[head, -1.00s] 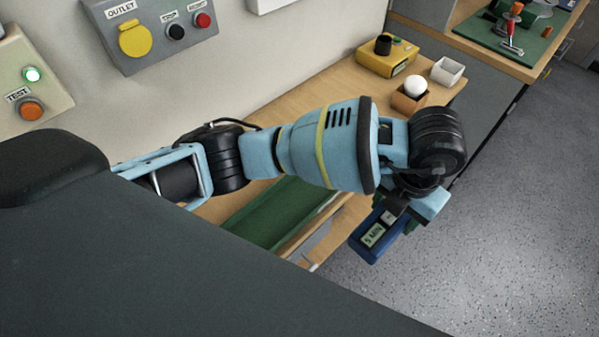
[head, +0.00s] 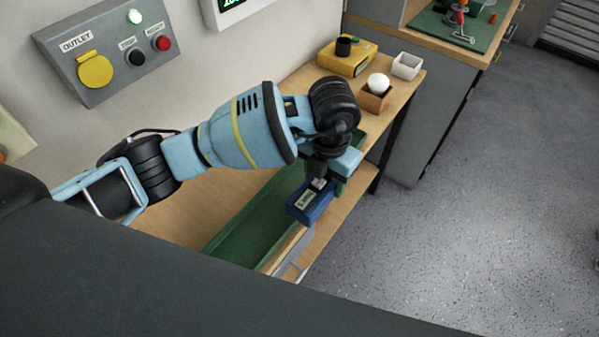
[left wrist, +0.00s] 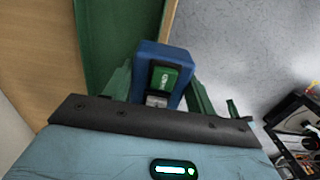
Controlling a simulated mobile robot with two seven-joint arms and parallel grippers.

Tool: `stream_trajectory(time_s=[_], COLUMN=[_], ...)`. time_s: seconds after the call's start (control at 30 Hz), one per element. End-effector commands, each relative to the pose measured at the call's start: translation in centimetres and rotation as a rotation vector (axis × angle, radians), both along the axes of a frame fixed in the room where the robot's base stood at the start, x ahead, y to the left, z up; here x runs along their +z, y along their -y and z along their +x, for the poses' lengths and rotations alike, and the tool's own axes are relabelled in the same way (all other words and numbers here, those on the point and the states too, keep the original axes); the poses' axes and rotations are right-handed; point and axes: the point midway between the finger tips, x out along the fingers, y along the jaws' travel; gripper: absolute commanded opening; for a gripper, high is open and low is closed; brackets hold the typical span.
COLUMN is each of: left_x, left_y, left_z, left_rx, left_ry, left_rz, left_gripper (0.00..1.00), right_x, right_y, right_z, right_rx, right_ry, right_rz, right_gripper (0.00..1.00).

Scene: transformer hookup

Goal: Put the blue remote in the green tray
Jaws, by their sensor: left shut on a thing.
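The blue remote (head: 308,203) has a small display and is held in my left gripper (head: 326,184), which is shut on it. The left wrist view shows the remote (left wrist: 162,62) between the two green fingers (left wrist: 160,90). The green tray (head: 238,237) is a long green trough on the wooden bench, partly hidden by my left arm. In the head view the remote overlaps the tray's right side near the bench's front edge; whether it is above the tray or touching it I cannot tell. My right gripper is not in view.
At the bench's far end are a yellow device with a black cup (head: 346,58), a brown box with a white ball (head: 376,97) and a white open box (head: 407,66). A grey outlet panel (head: 105,50) is on the wall. Open floor lies to the right.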

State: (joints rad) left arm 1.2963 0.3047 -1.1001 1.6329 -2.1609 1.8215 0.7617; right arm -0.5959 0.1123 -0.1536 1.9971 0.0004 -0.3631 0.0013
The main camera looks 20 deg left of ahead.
Motion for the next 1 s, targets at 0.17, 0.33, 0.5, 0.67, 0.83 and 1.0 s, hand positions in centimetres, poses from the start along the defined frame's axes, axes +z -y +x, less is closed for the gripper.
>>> stream_trajectory(time_s=[0.17, 0.33, 0.5, 0.67, 0.83, 1.0], left_x=[-0.2, -0.4, -0.5, -0.5, -3.2, -4.1], left_y=[-3.3, -4.5, -4.6, -5.8, -5.8, -5.8], left_z=[1.4, 2.0, 2.0, 2.5, 2.4, 2.5], left_rx=[0.003, -0.001, -0.001, 0.002, -0.001, -0.001], left_ry=[0.000, 0.000, 0.000, -0.001, -0.003, 0.001], left_rz=[0.001, 0.000, -0.001, 0.001, 0.001, 0.000], left_gripper=[0.29, 0.29, 0.29, 0.29, 0.29, 0.29], right_x=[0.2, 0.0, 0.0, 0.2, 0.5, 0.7], right_y=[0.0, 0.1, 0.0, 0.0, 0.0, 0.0], right_z=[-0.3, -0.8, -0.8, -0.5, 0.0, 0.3], right_rx=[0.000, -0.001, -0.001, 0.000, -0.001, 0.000], right_ry=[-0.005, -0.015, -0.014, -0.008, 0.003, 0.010], right_rz=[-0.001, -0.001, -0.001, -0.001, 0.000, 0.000], right_gripper=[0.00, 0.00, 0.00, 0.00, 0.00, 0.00])
